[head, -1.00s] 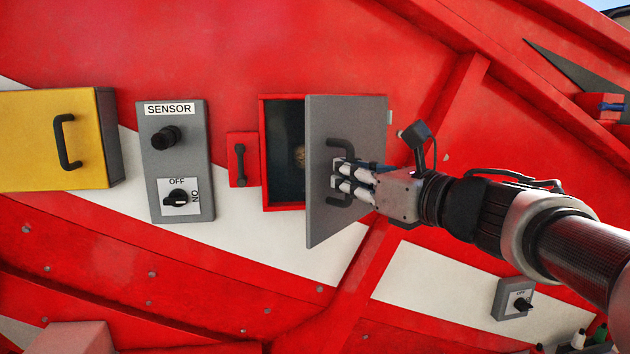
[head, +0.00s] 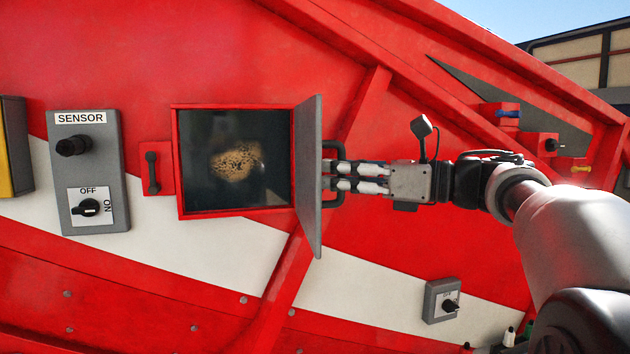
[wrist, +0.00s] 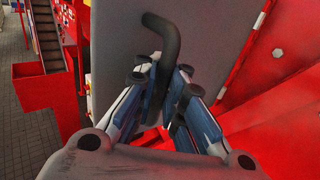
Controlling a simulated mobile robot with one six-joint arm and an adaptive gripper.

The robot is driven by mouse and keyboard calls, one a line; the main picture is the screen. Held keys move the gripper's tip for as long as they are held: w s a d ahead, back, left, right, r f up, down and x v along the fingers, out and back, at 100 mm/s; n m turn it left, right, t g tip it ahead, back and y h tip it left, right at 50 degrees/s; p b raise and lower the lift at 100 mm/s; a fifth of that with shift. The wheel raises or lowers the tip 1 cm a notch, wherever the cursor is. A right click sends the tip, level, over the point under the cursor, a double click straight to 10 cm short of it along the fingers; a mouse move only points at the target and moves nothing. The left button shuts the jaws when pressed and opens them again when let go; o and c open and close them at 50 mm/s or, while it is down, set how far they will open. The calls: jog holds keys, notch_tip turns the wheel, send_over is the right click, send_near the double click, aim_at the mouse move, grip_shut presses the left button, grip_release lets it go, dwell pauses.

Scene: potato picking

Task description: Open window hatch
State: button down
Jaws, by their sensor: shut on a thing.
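The window hatch is a grey door (head: 309,175) hinged on the right of a red-framed window (head: 181,190). The door stands swung out, nearly edge-on to the head view, and the dark glass behind it is uncovered. My gripper (head: 338,177) is shut on the door's black handle (head: 327,147), to the right of the door. In the wrist view the fingers (wrist: 168,85) close around the black handle (wrist: 165,38), in front of the grey door panel (wrist: 117,28). Part of the handle is hidden between the fingers.
A grey SENSOR box (head: 103,135) with knobs is further left. A small grey switch box (head: 432,301) is below my arm. Red beams run diagonally behind the door.

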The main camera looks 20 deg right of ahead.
jog(key=shift+d+f, duration=0.15)
jog(key=shift+d, duration=0.1)
jog(key=c, duration=2.2)
grip_release()
jog(key=o, duration=0.3)
jog(key=shift+s+d, duration=0.1)
jog(key=shift+s, duration=0.2)
jog(key=shift+o, duration=1.2)
jog(key=shift+w+r, duration=0.15)
jog(key=shift+r, duration=0.05)
jog(key=v, duration=1.2)
